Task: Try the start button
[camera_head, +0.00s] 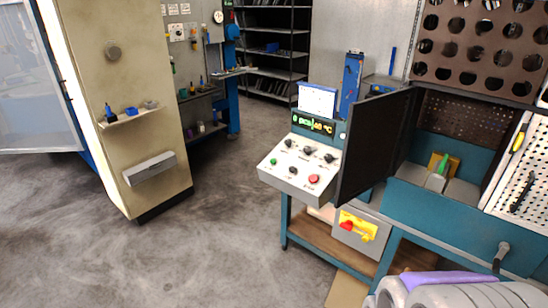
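A control box (299,168) with a sloped light-grey panel stands right of the middle, on a teal-framed bench. A small green button (274,161) sits at the panel's left side; its label is too small to read. A larger red button (314,179) is at the lower right of the panel. Several black knobs are spread between and above them. A lit display (312,122) above the panel shows green and yellow characters. My gripper cannot be made out. Nothing is seen touching the panel.
A dark open door (374,143) stands directly right of the panel. A machine chamber (437,190) lies beyond it. A beige cabinet (120,100) stands left. The grey floor (180,250) in front is clear.

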